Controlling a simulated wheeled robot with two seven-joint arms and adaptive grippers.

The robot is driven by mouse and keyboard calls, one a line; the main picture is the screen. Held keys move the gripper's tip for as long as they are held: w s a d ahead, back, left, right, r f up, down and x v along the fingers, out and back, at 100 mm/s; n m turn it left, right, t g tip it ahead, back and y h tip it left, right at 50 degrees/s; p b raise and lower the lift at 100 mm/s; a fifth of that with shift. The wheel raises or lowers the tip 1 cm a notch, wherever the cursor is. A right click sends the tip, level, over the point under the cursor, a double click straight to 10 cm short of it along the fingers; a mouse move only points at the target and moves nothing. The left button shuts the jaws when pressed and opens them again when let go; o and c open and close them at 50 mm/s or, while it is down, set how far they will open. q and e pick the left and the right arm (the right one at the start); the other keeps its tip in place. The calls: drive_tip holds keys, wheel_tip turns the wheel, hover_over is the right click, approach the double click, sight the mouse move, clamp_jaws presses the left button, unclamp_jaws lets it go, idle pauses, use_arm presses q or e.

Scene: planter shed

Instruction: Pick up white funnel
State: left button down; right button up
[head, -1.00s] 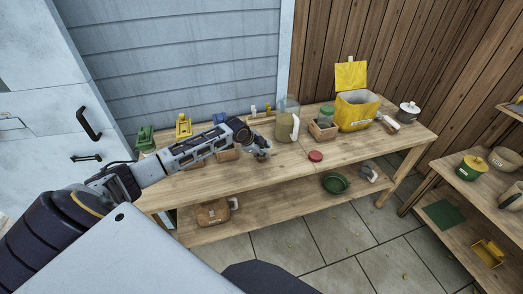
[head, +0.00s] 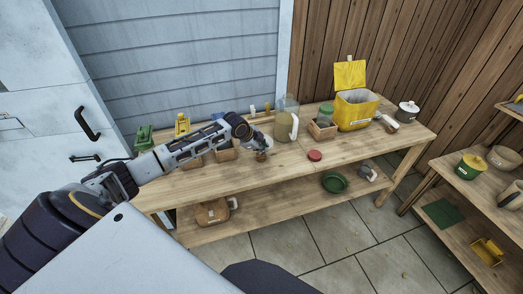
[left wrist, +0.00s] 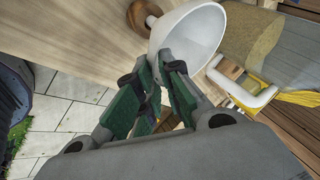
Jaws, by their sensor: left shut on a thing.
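The white funnel (left wrist: 192,35) shows in the left wrist view at the top middle, with its wide rim toward the upper right. My left gripper (left wrist: 160,72) is shut on the funnel, its green-padded fingers meeting the near lower side of it. In the head view my left gripper (head: 262,150) is over the front middle of the upper bench top; the funnel cannot be made out clearly there. My right gripper is not in view.
A clear jug (head: 286,122) with a white handle stands just right of my left gripper. A red lid (head: 315,155), a wooden box (head: 322,130) and a yellow bin (head: 356,110) are farther right. Bare wood lies around the lid.

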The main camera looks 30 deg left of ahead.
use_arm(q)
wheel_tip(320, 180, up, 8)
drive_tip(key=shift+r+b, duration=0.15)
drive_tip(key=shift+b, duration=0.25)
idle(0.6)
